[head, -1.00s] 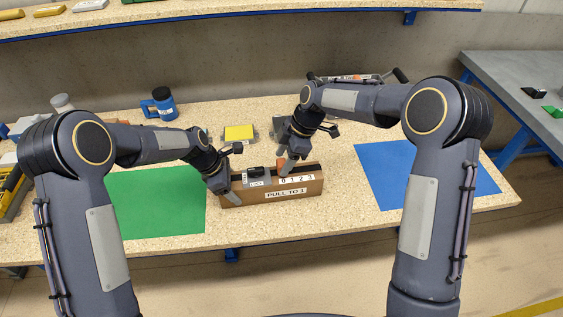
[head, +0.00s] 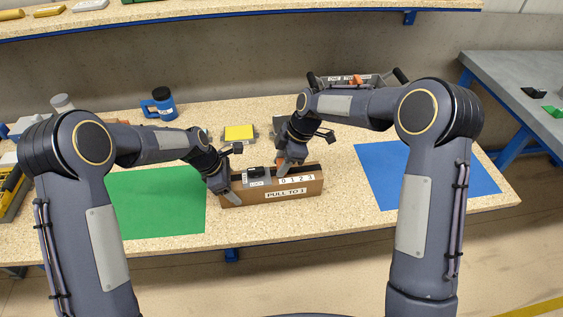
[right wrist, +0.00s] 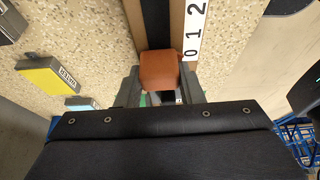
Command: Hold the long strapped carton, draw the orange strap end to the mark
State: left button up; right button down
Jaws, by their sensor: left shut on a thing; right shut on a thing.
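The long brown carton (head: 245,196) lies on the wooden table, with a "PULL TO 1" label on its front and a white 0 1 2 3 scale (head: 297,180) on its top. My left gripper (head: 230,187) is shut on the carton's left end. My right gripper (head: 281,166) is shut on the orange strap end (right wrist: 160,70) above the carton's top. In the right wrist view the orange end sits between both fingers, beside the 0 end of the scale (right wrist: 193,35). A dark strap (right wrist: 156,22) runs along the carton beyond it. The fingers partly hide the strap in the head view.
A green mat (head: 160,205) lies left of the carton and a blue mat (head: 385,165) lies right. Bare table separates the carton from the blue mat.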

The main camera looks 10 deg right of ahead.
pick_arm(q)
jog(key=shift+s+f, duration=0.1)
jog(key=shift+f, duration=0.1)
pick_arm(e)
jog(key=shift+d, duration=1.3)
jog(key=c, duration=1)
grip_release()
jog(key=shift+o, duration=0.2)
jog(key=v, duration=1.2)
pick_arm(q)
jog(key=o, duration=1.4)
jog(key=shift+c, duration=0.2)
jog(key=shift+r, duration=0.1)
jog(key=shift+r, duration=0.1)
